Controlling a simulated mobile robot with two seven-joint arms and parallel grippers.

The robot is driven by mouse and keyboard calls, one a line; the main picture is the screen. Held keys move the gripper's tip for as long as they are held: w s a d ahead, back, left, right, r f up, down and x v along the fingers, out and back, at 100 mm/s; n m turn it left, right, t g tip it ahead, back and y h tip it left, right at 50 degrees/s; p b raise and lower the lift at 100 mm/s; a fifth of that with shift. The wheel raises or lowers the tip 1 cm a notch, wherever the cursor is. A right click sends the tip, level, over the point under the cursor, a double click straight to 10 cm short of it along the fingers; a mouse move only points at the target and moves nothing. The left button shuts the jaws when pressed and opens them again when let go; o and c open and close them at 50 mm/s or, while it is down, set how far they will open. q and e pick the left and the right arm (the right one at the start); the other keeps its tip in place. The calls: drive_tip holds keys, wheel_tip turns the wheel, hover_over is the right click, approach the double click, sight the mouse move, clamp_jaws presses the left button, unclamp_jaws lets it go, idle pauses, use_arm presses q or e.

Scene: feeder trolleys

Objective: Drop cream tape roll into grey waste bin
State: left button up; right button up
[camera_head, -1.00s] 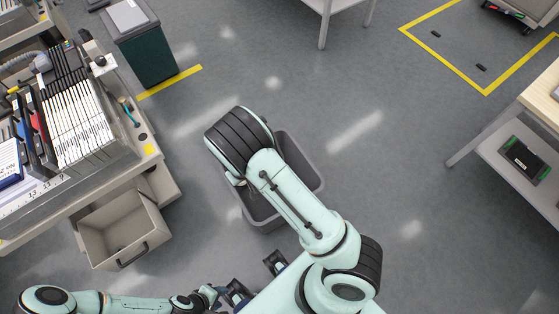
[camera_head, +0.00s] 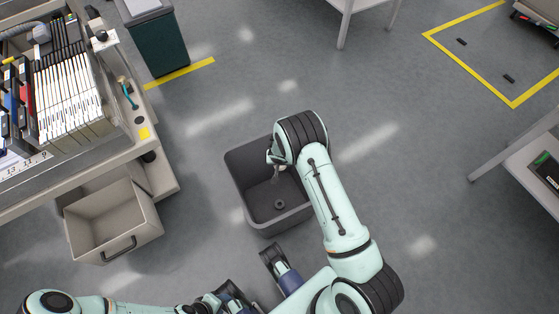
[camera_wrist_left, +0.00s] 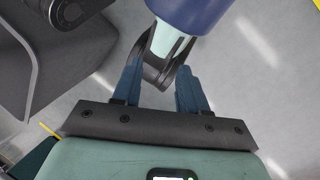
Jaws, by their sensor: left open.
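The grey waste bin (camera_head: 242,190) stands on the floor in the middle of the head view, open side up. A small dark ring-shaped thing (camera_head: 279,204) lies on its floor; it looks dark rather than cream, and I cannot tell whether it is the tape roll. No clearly cream roll shows. My left gripper (camera_head: 226,297) is low in the head view, outside the bin, to its lower left. In the left wrist view its blue fingers (camera_wrist_left: 160,88) are apart with nothing held between them.
A beige open drawer box (camera_head: 112,222) and a trolley with a row of white feeders (camera_head: 75,95) stand at the left. A dark green bin (camera_head: 160,45) stands behind. A light table (camera_head: 530,165) is at the right. Floor around the grey bin is clear.

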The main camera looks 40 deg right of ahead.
wheel_tip(320, 180, down, 3)
drive_tip(key=shift+f+b, duration=0.1)
drive_tip(key=shift+b, duration=0.55)
drive_tip(key=shift+f, duration=0.4)
use_arm(q)
drive_tip(key=w+f, duration=0.1)
drive_tip(key=w+a+f+t, duration=0.1)
drive_tip(key=shift+w+f, duration=0.2)
drive_tip(key=shift+w, duration=0.1)
use_arm(e)
drive_tip(key=o, duration=1.1)
